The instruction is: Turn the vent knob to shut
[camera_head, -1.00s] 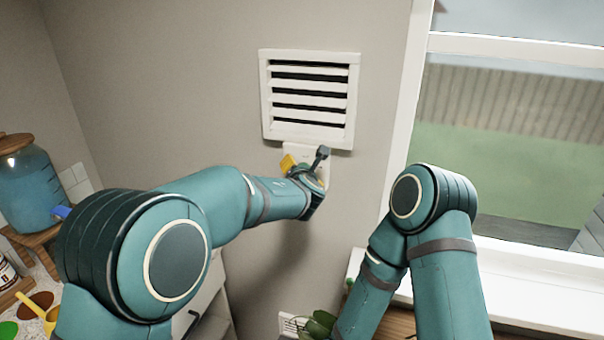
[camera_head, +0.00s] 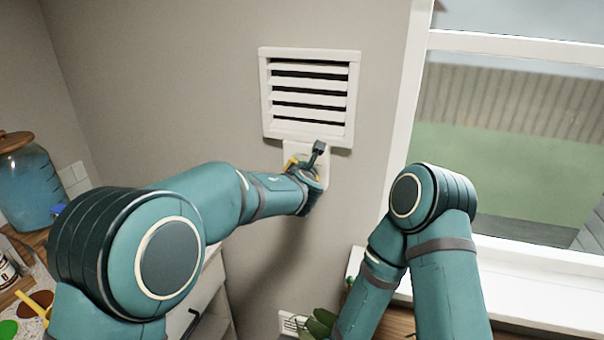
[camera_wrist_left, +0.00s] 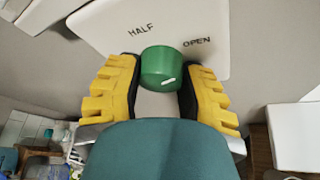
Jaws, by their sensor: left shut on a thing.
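The green vent knob (camera_wrist_left: 158,66) sits on a white plate (camera_wrist_left: 205,22) marked HALF and OPEN. A short white line shows on the knob near its lower right side, on the OPEN side. My left gripper (camera_wrist_left: 155,85) is shut on the knob, with one yellow finger on each side of it. In the head view, my left gripper (camera_head: 293,163) is at the plate just below the vent (camera_head: 310,98), and its wrist hides the knob. The vent's slats are apart, with dark gaps between them. My right gripper is out of view; only its arm shows.
A window (camera_head: 510,150) with a white frame and sill is right of the vent, behind my right arm. A blue-filled jar (camera_head: 28,185) stands at the far left. A green plant (camera_head: 320,323) is low in the middle. The wall around the vent is bare.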

